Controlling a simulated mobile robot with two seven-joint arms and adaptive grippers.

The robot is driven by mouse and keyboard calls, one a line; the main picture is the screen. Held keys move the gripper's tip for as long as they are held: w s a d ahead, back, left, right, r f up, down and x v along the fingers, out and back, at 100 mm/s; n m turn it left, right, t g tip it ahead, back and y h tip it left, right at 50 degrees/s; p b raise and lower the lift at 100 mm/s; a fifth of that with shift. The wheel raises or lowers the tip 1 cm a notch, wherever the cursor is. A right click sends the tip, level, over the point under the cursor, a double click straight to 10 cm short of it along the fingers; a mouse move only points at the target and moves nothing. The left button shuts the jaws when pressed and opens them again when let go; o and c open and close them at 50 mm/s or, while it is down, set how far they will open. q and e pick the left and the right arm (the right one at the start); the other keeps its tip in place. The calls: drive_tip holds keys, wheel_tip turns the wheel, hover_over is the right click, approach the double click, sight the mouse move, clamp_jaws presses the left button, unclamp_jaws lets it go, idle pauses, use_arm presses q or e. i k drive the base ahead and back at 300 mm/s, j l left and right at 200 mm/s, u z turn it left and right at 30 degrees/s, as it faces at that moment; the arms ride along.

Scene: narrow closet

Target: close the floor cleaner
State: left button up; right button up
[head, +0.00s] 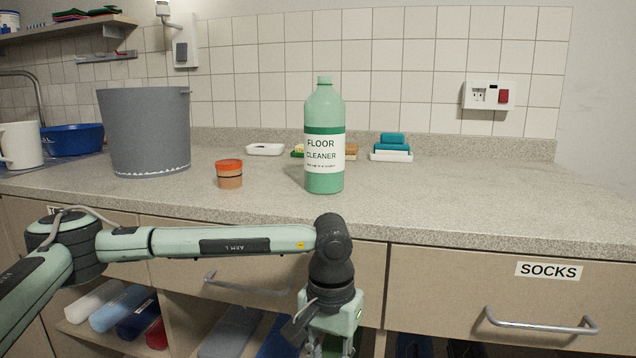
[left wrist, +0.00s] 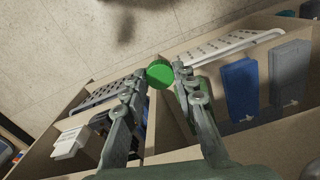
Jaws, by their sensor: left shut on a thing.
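The floor cleaner (head: 324,180) is a pale green bottle with a white label, upright on the counter. Its narrow neck at the top is the same pale green. My left gripper (head: 333,346) hangs low in front of the counter, below the bottle, with its fingertips cut off by the bottom edge of the head view. In the left wrist view my left gripper (left wrist: 160,72) is shut on a round bright green cap (left wrist: 159,76), held between its fingertips. My right gripper is not in view.
A grey bucket (head: 145,135) and an orange-lidded jar (head: 229,174) stand left of the bottle. A soap dish (head: 265,149) and a teal sponge (head: 392,141) lie behind. The counter (head: 480,195) is clear to the right. Below are drawer handles (head: 540,327) and open shelves with boxes.

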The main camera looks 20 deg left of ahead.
sight(324, 109)
drive_tip(key=k+j, duration=0.1)
drive_tip(key=j, duration=0.4)
drive_tip(key=k+j, duration=0.1)
drive_tip(key=j, duration=0.45)
drive_tip(key=k+j, duration=0.15)
drive_tip(key=j, duration=0.35)
drive_tip(key=k+j, duration=0.1)
drive_tip(key=j, duration=0.45)
